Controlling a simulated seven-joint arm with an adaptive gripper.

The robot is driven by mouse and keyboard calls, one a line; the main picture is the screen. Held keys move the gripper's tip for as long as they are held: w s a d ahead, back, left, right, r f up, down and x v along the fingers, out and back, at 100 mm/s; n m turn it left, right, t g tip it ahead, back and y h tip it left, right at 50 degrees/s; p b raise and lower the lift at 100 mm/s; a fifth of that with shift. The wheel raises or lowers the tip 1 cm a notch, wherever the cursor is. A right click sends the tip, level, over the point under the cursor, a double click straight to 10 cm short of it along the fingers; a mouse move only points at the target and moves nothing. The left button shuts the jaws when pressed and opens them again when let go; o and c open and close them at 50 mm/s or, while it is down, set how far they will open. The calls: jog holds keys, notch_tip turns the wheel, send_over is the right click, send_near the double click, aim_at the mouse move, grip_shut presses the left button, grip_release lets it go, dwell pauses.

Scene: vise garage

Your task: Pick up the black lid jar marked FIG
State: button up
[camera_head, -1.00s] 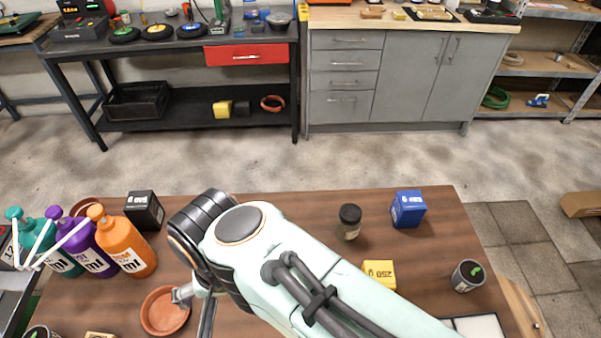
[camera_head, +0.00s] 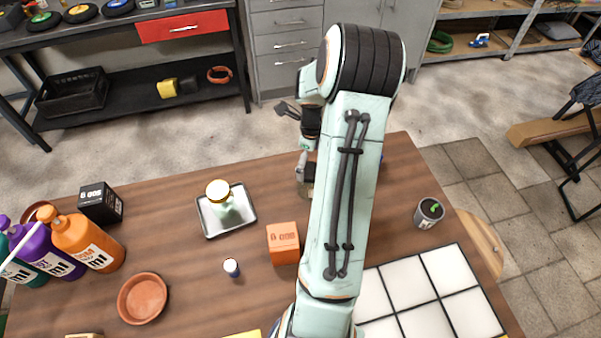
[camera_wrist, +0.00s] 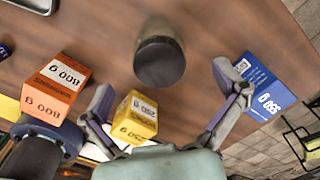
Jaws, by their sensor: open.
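A jar with a round black lid (camera_wrist: 160,62) stands in the upper middle of the wrist view, seen from above. Its label is not readable there. In the head view the jar (camera_head: 306,190) is mostly hidden behind my gripper and arm. My gripper (camera_wrist: 164,78) is open, with one finger to the left and one to the right below the jar in the wrist view. Nothing is between the fingers' pads that I can see being held. In the head view my gripper (camera_head: 303,165) points down close to the jar. Contact cannot be told.
An orange box (camera_wrist: 52,88), a yellow box (camera_wrist: 134,117) and a blue box (camera_wrist: 262,88) stand around the jar. A metal tray (camera_head: 208,228) holds a gold-lidded jar (camera_head: 220,193). A white tiled panel (camera_head: 425,295) and a small pot (camera_head: 428,213) are at right.

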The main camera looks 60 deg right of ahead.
notch_tip(320, 180, down, 6)
jog(key=shift+r, duration=0.25)
jog(key=shift+c, duration=0.2)
jog(key=c, duration=1.3)
